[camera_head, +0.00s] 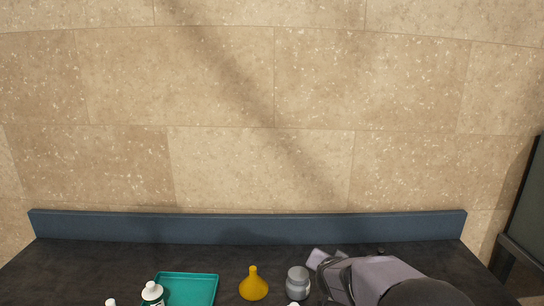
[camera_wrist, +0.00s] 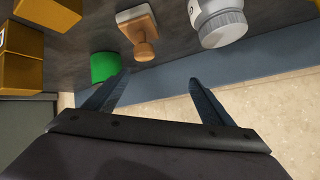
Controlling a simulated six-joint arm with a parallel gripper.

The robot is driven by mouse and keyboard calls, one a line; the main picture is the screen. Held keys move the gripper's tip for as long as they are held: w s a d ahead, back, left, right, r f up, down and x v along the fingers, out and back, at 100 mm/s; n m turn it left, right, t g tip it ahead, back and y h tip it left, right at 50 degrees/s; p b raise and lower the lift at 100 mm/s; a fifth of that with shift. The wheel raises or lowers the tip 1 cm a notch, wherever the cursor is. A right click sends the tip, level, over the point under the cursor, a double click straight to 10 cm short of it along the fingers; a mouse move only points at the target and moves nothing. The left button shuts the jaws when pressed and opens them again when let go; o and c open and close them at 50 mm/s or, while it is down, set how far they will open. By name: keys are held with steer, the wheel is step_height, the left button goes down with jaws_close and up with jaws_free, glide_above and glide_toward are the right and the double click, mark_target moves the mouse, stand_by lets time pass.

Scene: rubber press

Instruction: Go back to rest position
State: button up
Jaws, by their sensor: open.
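My gripper (camera_wrist: 158,80) shows in the wrist view with its two dark blue fingers spread wide and nothing between them. In the head view my arm reaches in from the lower right over the counter, and its grey end (camera_head: 316,262) is beside a grey-lidded jar. The fingertips are hard to make out there. In the wrist view a stamp with a wooden handle (camera_wrist: 141,40) and a green cylinder (camera_wrist: 104,66) are beyond the fingertips, apart from them. A white bottle with a grey cap (camera_wrist: 222,27) is beyond the right finger.
The dark counter (camera_head: 110,258) ends at a low blue back ledge (camera_head: 245,228) before a stone wall. A teal tray (camera_head: 203,283), a yellow flask (camera_head: 253,287), the grey-lidded jar (camera_head: 298,279) and a white bottle (camera_head: 152,291) stand near the front. Yellow boxes (camera_wrist: 22,55) show at left in the wrist view.

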steer(key=s+a+f+n+g+y+p, duration=0.1)
steer(key=s+a+g+y, duration=0.1)
steer(key=s, duration=0.7)
steer(key=s+a+f+n+g+y+p, duration=0.1)
steer(key=s+a+n+g+y, duration=0.1)
steer(key=s, duration=0.8)
steer(key=s+a+f+n+g+y+p, duration=0.1)
steer(key=s+a+g, duration=0.3)
steer(key=s, duration=0.5)
steer(key=shift+s+a+f+n+y, duration=0.2)
steer(key=shift+f+n+y, duration=0.2)
steer(key=shift+f+y, duration=0.2)
steer(key=s+d+f+n+g+h, duration=0.2)
steer(key=s+d+h, duration=0.1)
steer(key=s+d, duration=0.2)
steer(key=shift+s+d+f+g, duration=0.25)
steer(key=shift+s+f+g, duration=0.1)
steer(key=shift+s, duration=0.55)
